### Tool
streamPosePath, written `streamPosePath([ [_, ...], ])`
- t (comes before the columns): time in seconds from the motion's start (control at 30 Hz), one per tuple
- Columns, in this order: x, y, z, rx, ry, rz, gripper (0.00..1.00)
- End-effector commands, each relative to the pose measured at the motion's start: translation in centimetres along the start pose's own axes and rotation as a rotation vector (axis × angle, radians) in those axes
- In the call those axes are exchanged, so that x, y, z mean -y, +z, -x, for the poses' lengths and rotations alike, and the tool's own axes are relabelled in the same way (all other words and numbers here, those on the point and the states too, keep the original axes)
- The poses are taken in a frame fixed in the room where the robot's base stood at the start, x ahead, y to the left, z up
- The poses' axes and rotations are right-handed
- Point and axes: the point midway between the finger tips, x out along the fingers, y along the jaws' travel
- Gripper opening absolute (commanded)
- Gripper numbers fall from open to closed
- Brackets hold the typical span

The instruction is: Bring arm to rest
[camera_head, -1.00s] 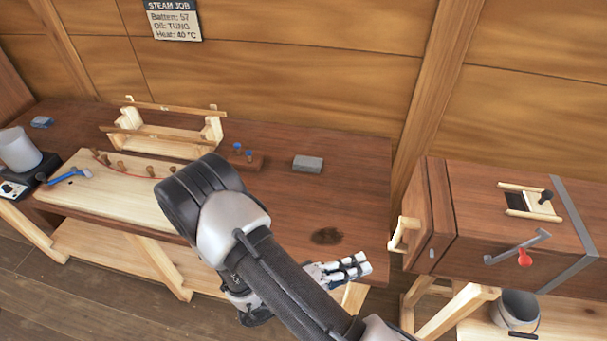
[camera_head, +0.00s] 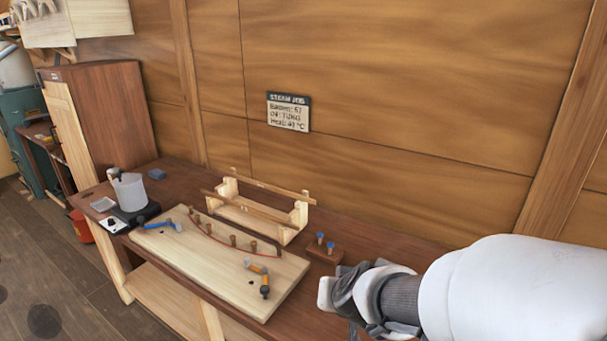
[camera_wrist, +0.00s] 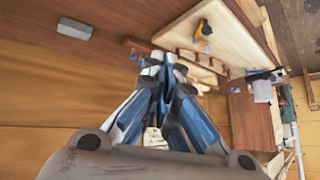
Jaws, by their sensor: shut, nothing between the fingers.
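My arm (camera_head: 470,290) fills the lower right of the head view, close to the camera and in front of the bench's right part. My gripper does not show clearly there. In the wrist view my gripper (camera_wrist: 167,66) has its fingertips together with nothing between them. Behind the fingers, apart from them, are the workbench and the pale bending board (camera_wrist: 225,40).
The workbench holds the pegged board (camera_head: 215,270), a wooden cradle (camera_head: 262,213), a peg block (camera_head: 325,252) and a hot plate (camera_head: 133,213) with a beaker (camera_head: 128,191). A grey block (camera_wrist: 75,28) lies on the bench. A sign (camera_head: 288,112) hangs on the wall.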

Motion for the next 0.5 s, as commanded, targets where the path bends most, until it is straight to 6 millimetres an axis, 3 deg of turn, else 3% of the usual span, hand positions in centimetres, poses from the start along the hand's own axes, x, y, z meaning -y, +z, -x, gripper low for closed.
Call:
streamPosePath([
  [0.03,0.5,0.1,2.3,0.006,-0.048,0.012,0.0],
  [0.17,0.6,2.6,7.8,0.079,-0.111,0.057,0.0],
  [0.3,-1.6,6.8,13.1,0.176,-0.073,0.099,0.0],
  [0.5,-6.1,11.9,18.1,0.277,0.068,0.106,0.0],
])
